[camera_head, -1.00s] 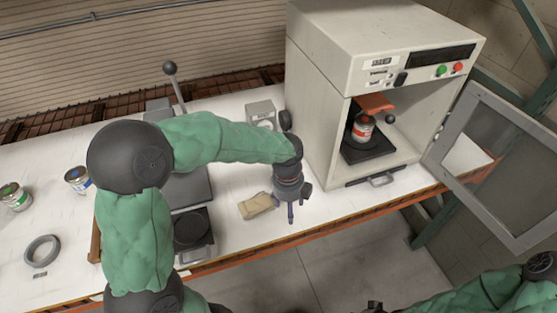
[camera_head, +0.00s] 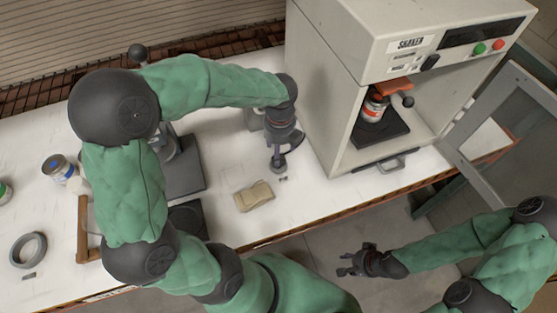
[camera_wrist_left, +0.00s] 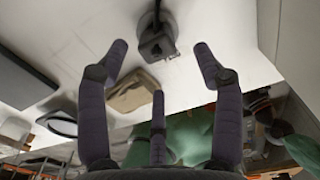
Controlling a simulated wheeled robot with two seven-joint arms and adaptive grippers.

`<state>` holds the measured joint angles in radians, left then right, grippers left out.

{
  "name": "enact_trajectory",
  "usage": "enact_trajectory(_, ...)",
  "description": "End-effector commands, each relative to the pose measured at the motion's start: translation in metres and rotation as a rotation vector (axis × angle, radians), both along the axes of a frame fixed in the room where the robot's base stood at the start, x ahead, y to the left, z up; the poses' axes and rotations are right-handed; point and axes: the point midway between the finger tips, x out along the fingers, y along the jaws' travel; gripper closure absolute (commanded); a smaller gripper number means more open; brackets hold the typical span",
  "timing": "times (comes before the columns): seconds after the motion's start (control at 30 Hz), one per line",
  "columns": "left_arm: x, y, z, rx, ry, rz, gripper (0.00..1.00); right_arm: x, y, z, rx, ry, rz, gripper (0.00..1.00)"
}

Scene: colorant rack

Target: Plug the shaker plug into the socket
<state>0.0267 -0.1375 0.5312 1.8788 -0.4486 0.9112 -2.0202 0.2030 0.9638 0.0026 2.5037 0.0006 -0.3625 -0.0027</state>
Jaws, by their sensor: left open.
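The shaker plug (camera_wrist_left: 156,44) is a dark grey block with a dark cable running up from it, on the white bench in the left wrist view. My left gripper (camera_wrist_left: 160,58) is open, its fingers spread on either side of and below the plug in that picture, not closed on it. In the head view my left gripper (camera_head: 278,160) points down at the bench in front of the shaker cabinet (camera_head: 325,100). A grey box (camera_head: 252,118), perhaps the socket, is mostly hidden behind my left wrist. My right gripper (camera_head: 356,262) hangs in front of the bench with its fingers apart, empty.
A tan block (camera_head: 254,196) lies near the bench's front edge. The shaker's door (camera_head: 510,140) stands open, with a can (camera_head: 374,108) inside. Cans (camera_head: 58,168) and a grey ring (camera_head: 28,250) are at the left. My left arm covers a dark scale-like device (camera_head: 183,180).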

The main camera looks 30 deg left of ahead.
Motion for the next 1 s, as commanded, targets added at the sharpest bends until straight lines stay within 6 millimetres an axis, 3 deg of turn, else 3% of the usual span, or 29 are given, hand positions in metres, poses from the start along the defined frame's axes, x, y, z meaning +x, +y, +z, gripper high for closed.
enact_trajectory(0.23, 0.0, 0.002, -0.015, 0.0, 0.001, 0.002, 0.33, 0.0, 0.0, -0.006, 0.0, -0.001, 0.0, 0.6)
enact_trajectory(0.5, 0.0, 0.004, -0.052, -0.001, 0.002, 0.002, 0.33, 0.0, 0.0, -0.019, 0.0, -0.001, 0.0, 0.6)
enact_trajectory(0.77, 0.0, 0.004, -0.055, -0.001, -0.001, 0.002, 0.33, 0.0, 0.0, -0.019, 0.0, -0.001, 0.001, 0.6)
enact_trajectory(0.87, 0.0, 0.004, -0.054, -0.001, -0.001, 0.002, 0.56, 0.0, 0.0, -0.018, 0.0, -0.001, 0.001, 0.6)
enact_trajectory(1.0, 0.0, 0.004, -0.054, -0.001, -0.001, 0.001, 0.95, 0.0, 0.0, -0.018, 0.0, -0.001, 0.0, 0.6)
